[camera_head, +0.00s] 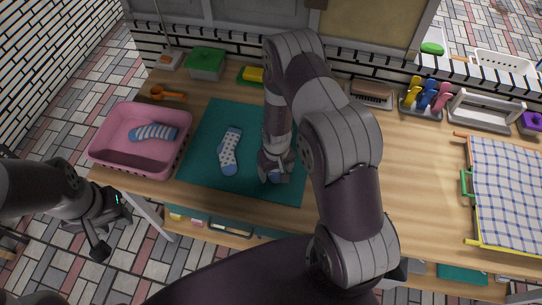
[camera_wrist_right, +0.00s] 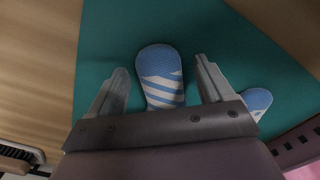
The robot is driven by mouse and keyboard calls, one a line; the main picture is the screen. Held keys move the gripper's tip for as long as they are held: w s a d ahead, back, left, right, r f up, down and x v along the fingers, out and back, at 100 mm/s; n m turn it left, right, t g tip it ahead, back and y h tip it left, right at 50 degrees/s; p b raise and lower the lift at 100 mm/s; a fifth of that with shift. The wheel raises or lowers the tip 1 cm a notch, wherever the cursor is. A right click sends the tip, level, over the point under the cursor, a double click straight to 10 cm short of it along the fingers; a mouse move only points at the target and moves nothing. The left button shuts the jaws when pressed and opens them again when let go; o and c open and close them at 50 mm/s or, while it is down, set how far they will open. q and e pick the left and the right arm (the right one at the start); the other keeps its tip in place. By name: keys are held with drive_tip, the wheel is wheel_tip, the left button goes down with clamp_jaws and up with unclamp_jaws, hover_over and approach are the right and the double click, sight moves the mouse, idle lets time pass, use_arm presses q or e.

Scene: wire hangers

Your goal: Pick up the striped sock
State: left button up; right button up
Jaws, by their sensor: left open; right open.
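A blue-and-white striped sock (camera_wrist_right: 162,80) lies on the teal mat (camera_head: 205,143). In the right wrist view it sits between the two open fingers of my right gripper (camera_wrist_right: 161,66). In the head view my right gripper (camera_head: 274,176) hides most of this sock, with a little blue showing at the fingertips. I cannot tell whether the fingers touch it. A dotted sock (camera_head: 229,152) lies left of it on the mat. Another striped sock (camera_head: 153,132) lies in the pink basket (camera_head: 112,157). My left gripper (camera_head: 111,226) is open and empty, off the table's front edge.
A green-lidded box (camera_head: 206,63) and an orange scoop (camera_head: 167,94) stand at the back left. A brush (camera_head: 371,93) and colored pegs (camera_head: 428,96) line the back right. A rack with a checkered cloth (camera_head: 507,185) is at right. Table between is clear.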

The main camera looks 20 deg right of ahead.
drive_tip(key=c, duration=1.1)
drive_tip(key=shift+r, duration=0.1)
